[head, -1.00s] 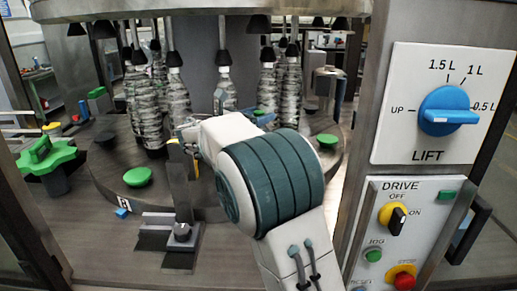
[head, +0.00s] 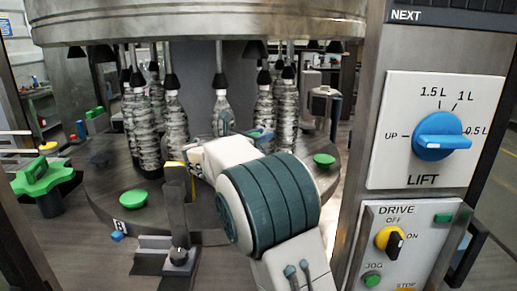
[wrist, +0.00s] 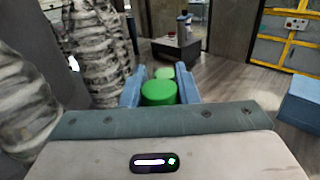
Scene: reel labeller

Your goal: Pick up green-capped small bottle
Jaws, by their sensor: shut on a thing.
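In the wrist view the green cap (wrist: 158,93) of the small bottle sits between the two blue fingers of my gripper (wrist: 157,76), which are shut on it. The bottle's body below the cap is hidden by the gripper. In the head view my gripper (head: 245,134) is beyond my pale wrist, among the bottles on the round table, and partly hidden by my arm. I cannot make out the green cap there.
Ribbed bottles (head: 175,130) stand under black bells on the round table (head: 105,205), close to my gripper; in the wrist view they (wrist: 95,50) crowd the left. A dark post (head: 177,205) stands in front. The control panel (head: 425,130) is at right.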

